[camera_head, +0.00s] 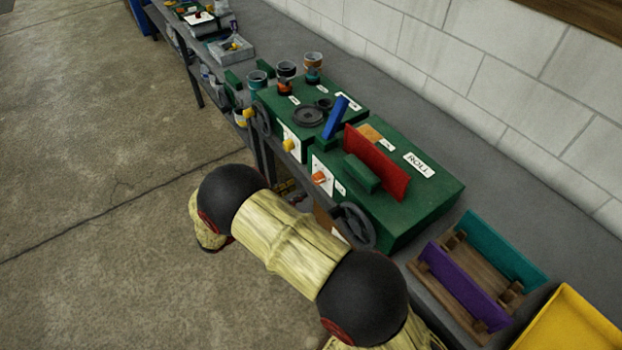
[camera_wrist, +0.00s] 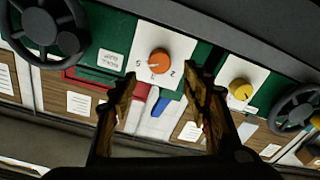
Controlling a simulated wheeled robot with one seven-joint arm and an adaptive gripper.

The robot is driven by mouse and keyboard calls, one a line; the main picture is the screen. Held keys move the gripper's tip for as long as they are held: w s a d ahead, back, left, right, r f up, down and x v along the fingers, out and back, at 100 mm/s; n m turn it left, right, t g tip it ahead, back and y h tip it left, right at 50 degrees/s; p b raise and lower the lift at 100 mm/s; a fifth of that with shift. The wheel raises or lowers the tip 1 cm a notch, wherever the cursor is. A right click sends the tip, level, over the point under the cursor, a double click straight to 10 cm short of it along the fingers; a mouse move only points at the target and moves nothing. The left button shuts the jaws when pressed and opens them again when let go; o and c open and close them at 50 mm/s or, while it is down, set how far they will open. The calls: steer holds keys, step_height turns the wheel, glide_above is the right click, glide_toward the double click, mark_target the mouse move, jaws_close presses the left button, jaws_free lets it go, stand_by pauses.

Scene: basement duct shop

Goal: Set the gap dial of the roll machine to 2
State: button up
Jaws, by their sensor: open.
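The roll machine (camera_head: 440,186) is a green box labelled ROLL on the bench. Its orange dial (camera_head: 321,178) sits on a white plate on the front face. In the wrist view the orange dial (camera_wrist: 159,61) is near the top middle, with small marks around its lower rim; a 2 seems to stand at its lower right. A pale line on the dial points roughly lower left, but its exact setting is hard to read. My gripper (camera_wrist: 161,79) is open and empty, its two fingers apart below the dial and not touching it. In the head view my arm hides the gripper.
A dark handwheel (camera_head: 354,226) stands beside the orange dial. A neighbouring green machine has a yellow dial (camera_wrist: 241,90) and another handwheel (camera_wrist: 296,108). A red plate (camera_head: 377,163) stands on the roll machine. A purple-and-teal rack (camera_head: 458,286) and yellow tray (camera_head: 570,325) are at right. Floor in front is clear.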

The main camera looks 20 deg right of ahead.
mark_target(315, 181)
steer(key=shift+x, duration=3.9)
steer(key=c, duration=0.3)
steer(key=c, duration=0.7)
steer(key=shift+c, duration=0.8)
